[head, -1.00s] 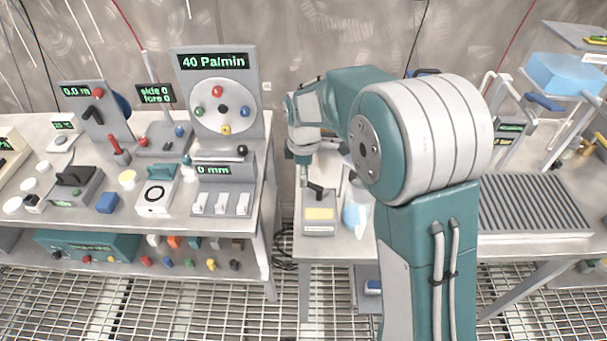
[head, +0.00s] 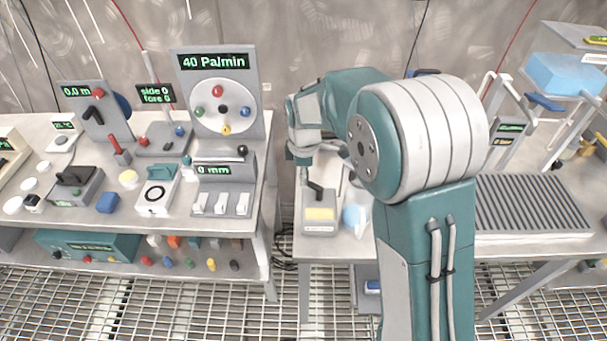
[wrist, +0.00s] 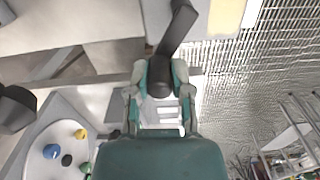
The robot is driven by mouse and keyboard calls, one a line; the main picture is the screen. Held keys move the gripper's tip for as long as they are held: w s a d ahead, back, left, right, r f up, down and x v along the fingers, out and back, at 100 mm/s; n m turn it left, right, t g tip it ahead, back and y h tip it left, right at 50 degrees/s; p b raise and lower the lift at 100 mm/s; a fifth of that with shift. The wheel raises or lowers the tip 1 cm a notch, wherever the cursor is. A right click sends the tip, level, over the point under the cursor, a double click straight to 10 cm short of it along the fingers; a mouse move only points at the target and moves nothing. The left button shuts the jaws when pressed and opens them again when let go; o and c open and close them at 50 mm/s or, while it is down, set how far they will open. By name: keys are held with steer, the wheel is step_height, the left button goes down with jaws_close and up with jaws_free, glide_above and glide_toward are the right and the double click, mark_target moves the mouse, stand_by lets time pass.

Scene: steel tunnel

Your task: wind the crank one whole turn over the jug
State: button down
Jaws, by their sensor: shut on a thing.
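The crank (head: 317,192) is a dark arm on a small grey box with a yellow panel (head: 319,214), on the right-hand bench. In the wrist view the black crank arm (wrist: 179,28) reaches from the top to a rounded knob (wrist: 163,86). My gripper (wrist: 161,76) is shut on this knob, one finger on each side. In the head view my gripper (head: 304,166) is just above the box, its fingertips small and partly hidden. A pale blue vessel (head: 353,215), apparently the jug, stands right of the box, partly hidden by my arm.
The left bench carries a dial panel (head: 223,107) reading 40, switches (head: 220,204) and several knobs. A gap separates the benches. A ribbed grey tray (head: 533,203) and a blue block on a stand (head: 563,74) are at the right. The floor is metal grating.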

steer(key=m, duration=0.2)
steer(key=w+d+m, duration=0.1)
steer(key=m, duration=0.1)
steer(key=shift+w+d+f+m, duration=0.1)
steer(key=shift+m, duration=0.2)
steer(key=shift+d+m, duration=0.8)
steer(key=shift+m, duration=1.45)
steer(key=shift+d+m, duration=0.85)
steer(key=shift+m, duration=1.35)
steer(key=shift+d+m, duration=0.8)
steer(key=shift+m, duration=1.45)
steer(key=c, duration=0.5)
jaws_free()
steer(key=shift+c, duration=0.2)
steer(key=shift+a, duration=0.1)
